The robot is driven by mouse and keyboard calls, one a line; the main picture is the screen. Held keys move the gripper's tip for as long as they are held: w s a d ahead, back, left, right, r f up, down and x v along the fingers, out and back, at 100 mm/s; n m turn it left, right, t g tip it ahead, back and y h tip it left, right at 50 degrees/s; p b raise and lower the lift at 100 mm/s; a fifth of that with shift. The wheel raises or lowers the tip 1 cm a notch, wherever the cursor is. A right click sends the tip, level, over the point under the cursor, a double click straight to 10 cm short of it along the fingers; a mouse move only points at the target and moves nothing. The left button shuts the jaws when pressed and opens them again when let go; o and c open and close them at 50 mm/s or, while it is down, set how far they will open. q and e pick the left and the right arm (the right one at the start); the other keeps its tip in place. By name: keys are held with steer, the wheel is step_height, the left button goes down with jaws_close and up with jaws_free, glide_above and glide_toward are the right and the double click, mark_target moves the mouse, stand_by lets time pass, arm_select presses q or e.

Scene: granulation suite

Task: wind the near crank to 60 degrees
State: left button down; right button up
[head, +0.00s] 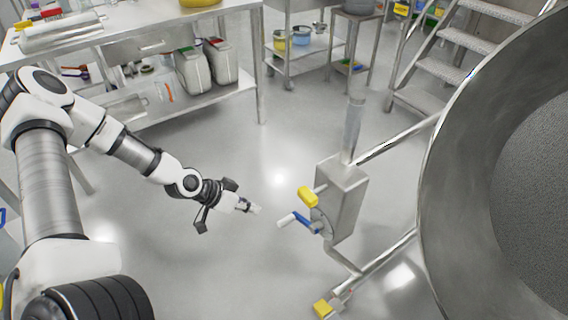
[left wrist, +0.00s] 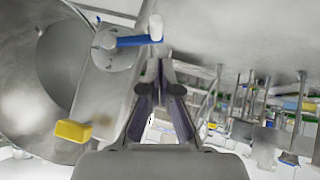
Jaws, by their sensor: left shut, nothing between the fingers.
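A crank with a blue arm (head: 305,222) and a white grip (head: 287,219) is mounted on the side of a grey metal gearbox (head: 343,200). The grip points left, toward my left gripper (head: 252,208). The left gripper is shut and empty, a short gap left of the grip. In the left wrist view the blue arm (left wrist: 138,41) runs right from a round hub (left wrist: 108,45) to the white grip (left wrist: 155,27). The grip is just beyond the closed fingertips (left wrist: 160,68); contact cannot be told. My right gripper is not in view.
A yellow handle (head: 308,196) sticks out of the gearbox just above the crank. Another yellow piece (head: 322,308) is low on the frame. A large steel vessel (head: 450,200) fills the right side. Steel benches (head: 130,50) and steps (head: 465,42) stand behind. Floor around the gripper is clear.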

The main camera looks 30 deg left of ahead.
arm_select(q)
step_height(320, 180, up, 5)
steer(key=b, duration=0.7)
glide_toward(288, 217)
steer(key=shift+t, duration=0.3)
steer(key=b+x, duration=0.3)
steer(key=x, duration=0.2)
steer(key=shift+w+d+f+b, duration=0.1)
steer(key=shift+w+f+b, duration=0.15)
steer(key=shift+f+b, duration=0.1)
steer(key=shift+f, duration=0.25)
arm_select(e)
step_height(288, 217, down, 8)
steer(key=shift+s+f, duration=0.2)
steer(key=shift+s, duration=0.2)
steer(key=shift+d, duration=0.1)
